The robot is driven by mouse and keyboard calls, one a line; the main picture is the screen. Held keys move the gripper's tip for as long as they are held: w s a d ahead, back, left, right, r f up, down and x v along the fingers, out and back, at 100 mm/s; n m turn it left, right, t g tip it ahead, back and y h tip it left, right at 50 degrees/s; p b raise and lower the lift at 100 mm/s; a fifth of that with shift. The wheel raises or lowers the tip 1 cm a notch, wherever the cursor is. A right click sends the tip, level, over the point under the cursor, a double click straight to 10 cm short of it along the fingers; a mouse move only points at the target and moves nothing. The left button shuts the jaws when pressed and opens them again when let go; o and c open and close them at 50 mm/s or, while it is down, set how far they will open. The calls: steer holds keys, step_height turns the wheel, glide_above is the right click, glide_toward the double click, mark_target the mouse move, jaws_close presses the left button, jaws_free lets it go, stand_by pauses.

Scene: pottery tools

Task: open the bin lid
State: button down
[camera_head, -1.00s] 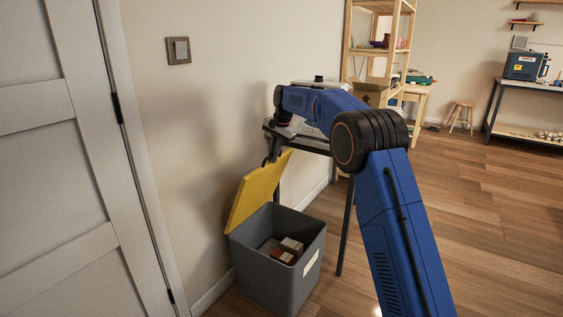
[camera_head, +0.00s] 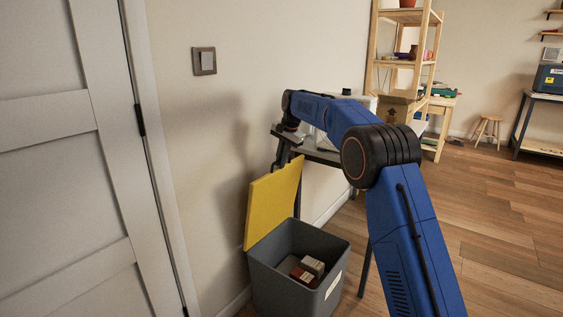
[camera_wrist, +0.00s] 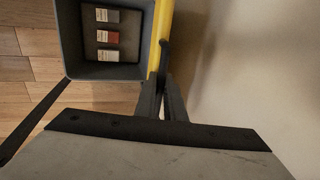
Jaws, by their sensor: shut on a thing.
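The grey bin (camera_head: 277,291) stands on the floor by the wall with its top open. Its yellow lid (camera_head: 270,208) is raised, hinged at the bin's left side and tilted near upright. My gripper (camera_head: 278,165) is at the lid's upper right edge. In the wrist view the lid (camera_wrist: 161,25) shows nearly edge-on, and my gripper's fingers (camera_wrist: 164,92) are closed on a dark handle (camera_wrist: 164,52) beside it. Several small boxes (camera_head: 305,270) lie inside the bin; they also show in the wrist view.
A table (camera_head: 318,156) stands against the wall just behind my gripper, close to my arm. A white door (camera_head: 60,160) is at the left, with a light switch (camera_head: 204,61) beside it. Wooden floor (camera_head: 480,215) is open on the right.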

steer(key=c, duration=1.9)
jaws_free()
steer(key=shift+s+a+f, duration=0.1)
steer(key=shift+f, duration=0.05)
steer(key=shift+o, duration=0.2)
steer(key=v, duration=1.7)
steer(key=shift+r, duration=0.3)
